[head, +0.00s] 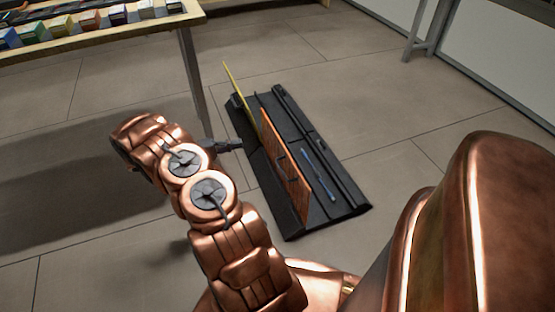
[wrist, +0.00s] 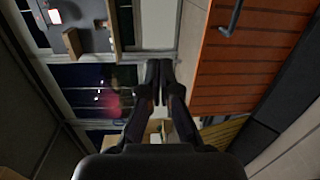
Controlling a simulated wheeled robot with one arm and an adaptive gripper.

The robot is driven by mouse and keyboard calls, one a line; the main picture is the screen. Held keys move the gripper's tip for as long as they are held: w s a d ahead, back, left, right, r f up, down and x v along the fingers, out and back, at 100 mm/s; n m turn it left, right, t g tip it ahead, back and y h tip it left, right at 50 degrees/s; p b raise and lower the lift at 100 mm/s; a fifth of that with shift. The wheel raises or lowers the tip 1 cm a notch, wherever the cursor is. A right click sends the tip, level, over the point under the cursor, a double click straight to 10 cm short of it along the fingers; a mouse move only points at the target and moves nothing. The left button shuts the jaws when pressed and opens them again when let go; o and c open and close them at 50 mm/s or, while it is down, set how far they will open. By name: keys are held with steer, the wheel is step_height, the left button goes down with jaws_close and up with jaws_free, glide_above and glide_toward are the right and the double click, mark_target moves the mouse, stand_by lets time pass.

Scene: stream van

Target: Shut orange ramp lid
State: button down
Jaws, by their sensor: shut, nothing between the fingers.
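The orange ramp lid (head: 294,182) stands up steeply from the black ramp case (head: 340,207) on the floor, open, with a dark handle on its face. My gripper (head: 238,146) is shut and empty. It is just left of the orange lid, near the lid's far end. In the wrist view, the orange lid (wrist: 245,65) fills the upper right as a ribbed panel, and its dark handle (wrist: 232,20) shows at the top. My shut fingertips (wrist: 158,72) are left of the lid's edge.
A yellow lid (head: 237,88) also stands up at the case's far end. A blue bar (head: 320,173) lies on the case right of the orange lid. A table with several coloured boxes (head: 90,20) stands at the upper left. Floor right of the case is clear.

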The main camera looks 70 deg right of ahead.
step_height(320, 180, down, 11)
steer(key=d+h+b, duration=0.1)
steer(key=d+b, duration=0.1)
steer(key=b, duration=0.6)
glide_toward(284, 149)
steer(key=x, duration=0.5)
steer(key=shift+s+d, duration=0.15)
steer(key=shift+s, duration=0.2)
steer(key=shift+s+d+r, duration=0.1)
steer(key=shift+s+d, duration=0.4)
steer(key=shift+s, duration=0.05)
steer(key=shift+d, duration=0.1)
